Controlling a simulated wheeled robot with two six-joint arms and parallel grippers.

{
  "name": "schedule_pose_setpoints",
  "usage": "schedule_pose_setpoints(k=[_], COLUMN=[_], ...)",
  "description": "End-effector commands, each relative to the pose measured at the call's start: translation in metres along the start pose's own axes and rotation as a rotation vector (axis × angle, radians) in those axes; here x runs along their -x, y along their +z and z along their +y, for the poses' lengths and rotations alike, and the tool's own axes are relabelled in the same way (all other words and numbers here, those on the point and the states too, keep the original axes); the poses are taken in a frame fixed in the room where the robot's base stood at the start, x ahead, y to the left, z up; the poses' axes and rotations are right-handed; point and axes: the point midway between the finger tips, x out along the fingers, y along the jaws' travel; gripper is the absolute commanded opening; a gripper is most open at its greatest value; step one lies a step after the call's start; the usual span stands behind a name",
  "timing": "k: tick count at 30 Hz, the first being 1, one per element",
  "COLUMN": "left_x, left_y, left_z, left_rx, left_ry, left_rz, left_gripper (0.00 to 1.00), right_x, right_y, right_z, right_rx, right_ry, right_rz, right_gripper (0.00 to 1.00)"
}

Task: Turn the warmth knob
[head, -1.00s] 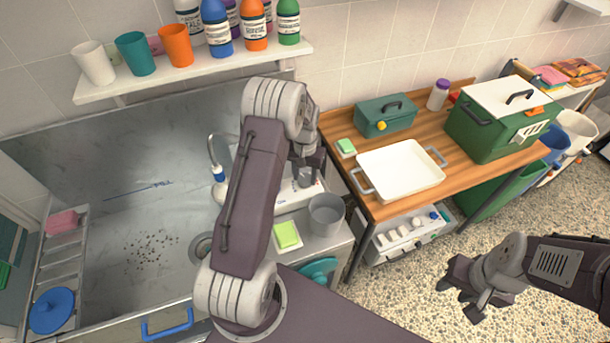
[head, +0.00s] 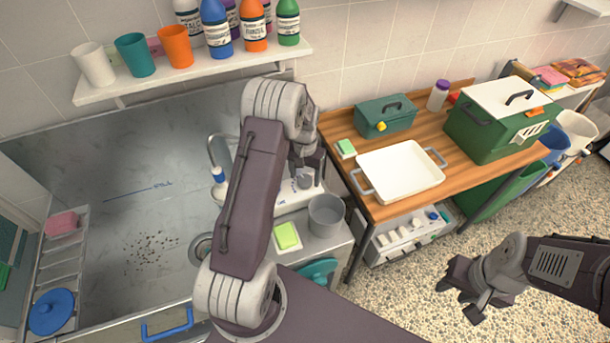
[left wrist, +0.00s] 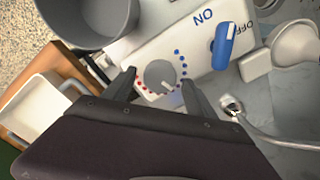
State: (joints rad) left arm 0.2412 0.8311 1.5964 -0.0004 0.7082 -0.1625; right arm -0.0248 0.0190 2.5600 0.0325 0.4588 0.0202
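The warmth knob (left wrist: 160,75) is a round grey dial with a pale pointer on a white panel (left wrist: 202,54). Red dots and blue dots run around it. In the left wrist view its pointer faces the lower right, near where the red and blue dots meet. My left gripper (left wrist: 158,78) is open, with one finger on each side of the knob and a visible gap to it. In the head view my left gripper (head: 307,170) is over the panel beside the sink, partly covering the knob. My right gripper (head: 458,300) is open and empty over the floor.
A blue ON/OFF lever (left wrist: 223,45) stands on the same panel. A grey pot (head: 326,215) and a green sponge (head: 287,236) are close by. A tap (head: 217,170) rises beside the sink. A wooden table (head: 385,207) with a white tray (head: 400,171) stands to the right.

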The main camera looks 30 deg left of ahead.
Motion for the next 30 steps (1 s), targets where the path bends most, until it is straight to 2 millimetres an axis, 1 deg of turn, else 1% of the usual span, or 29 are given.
schedule_pose_setpoints(k=[2, 5, 12, 16, 18, 21, 30], left_x=[0.0, 0.009, 0.062, 0.082, 0.088, 0.091, 0.09], left_y=[0.0, 0.0, -0.002, -0.001, -0.001, -0.001, -0.001], left_z=[0.0, 0.0, 0.0, 0.0, 0.0, 0.0, 0.0], left_rx=[0.0, 0.0, 0.0, 0.0, 0.0, 0.0, 0.0], left_ry=[0.0, 0.0, -0.001, 0.0, 0.0, 0.0, 0.0], left_rz=[-0.001, 0.001, 0.005, 0.003, 0.001, 0.001, 0.0], left_gripper=[0.66, 0.66, 0.66, 0.66, 0.66, 0.66, 0.66], right_x=[-0.001, -0.004, -0.015, -0.017, -0.017, -0.017, -0.017], right_y=[0.0, 0.0, 0.002, 0.002, 0.002, 0.002, 0.002], right_z=[0.0, 0.0, 0.0, 0.0, 0.0, 0.0, 0.0], right_rx=[0.0, 0.0, 0.0, 0.0, 0.0, 0.0, 0.0], right_ry=[0.0, 0.0, 0.0, 0.0, 0.0, 0.0, 0.0], right_rz=[0.0, 0.0, 0.0, 0.0, 0.0, 0.0, 0.0], right_gripper=[0.36, 0.36, 0.36, 0.36, 0.36, 0.36, 0.36])
